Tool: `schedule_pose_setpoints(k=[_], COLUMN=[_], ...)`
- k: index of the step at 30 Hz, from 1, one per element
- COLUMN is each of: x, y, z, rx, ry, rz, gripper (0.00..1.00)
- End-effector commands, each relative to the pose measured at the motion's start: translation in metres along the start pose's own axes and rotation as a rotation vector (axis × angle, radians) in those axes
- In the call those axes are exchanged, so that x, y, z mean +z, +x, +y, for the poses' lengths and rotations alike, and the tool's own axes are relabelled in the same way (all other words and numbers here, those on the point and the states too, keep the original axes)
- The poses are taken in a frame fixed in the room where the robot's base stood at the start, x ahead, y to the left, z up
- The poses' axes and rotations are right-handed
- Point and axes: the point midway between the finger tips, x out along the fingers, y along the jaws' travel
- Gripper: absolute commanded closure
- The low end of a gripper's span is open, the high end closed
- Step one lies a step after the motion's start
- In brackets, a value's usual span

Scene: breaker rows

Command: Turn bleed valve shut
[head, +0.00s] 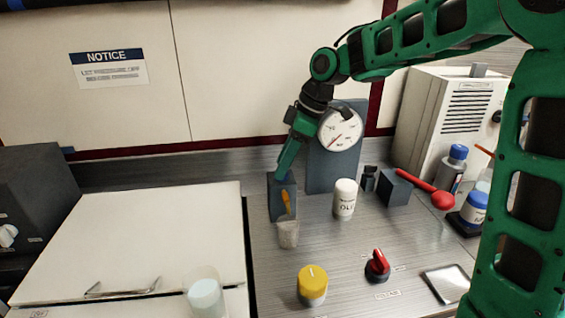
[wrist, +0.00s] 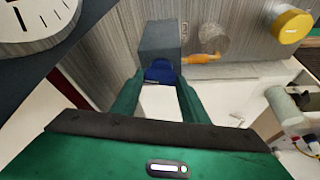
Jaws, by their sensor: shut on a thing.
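A grey-blue block (head: 280,208) with an orange spout (head: 285,202) stands on the bench, and I take it for the bleed valve. In the wrist view a blue handle (wrist: 160,71) sits on the block (wrist: 162,40), with the orange spout (wrist: 201,59) on its right side. My gripper (wrist: 161,84) is shut on the blue handle, one finger on each side. In the head view my gripper (head: 283,172) comes down onto the block from above, and the handle is hidden there. A greyish cup (head: 288,235) stands below the spout.
A round gauge (head: 341,129) on a dark panel stands close behind my wrist. A white bottle (head: 344,198) and a red-handled lever (head: 428,188) stand to the right. A yellow-capped jar (head: 312,284) and a red knob (head: 377,265) are nearer the front.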

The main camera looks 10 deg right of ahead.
Motion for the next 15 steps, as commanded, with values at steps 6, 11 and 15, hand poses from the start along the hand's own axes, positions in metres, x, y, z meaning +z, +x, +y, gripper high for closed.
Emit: schedule_pose_setpoints(k=[6,11,15], x=[0.0013,0.0010,0.0012], y=[-0.0011,-0.0012,-0.0014], z=[0.0045,0.0051,0.0055], rx=[-0.049,-0.076,-0.090], ry=[-0.127,-0.193,-0.227], rz=[0.000,0.000,-0.001], gripper=[0.82,0.82,0.82])
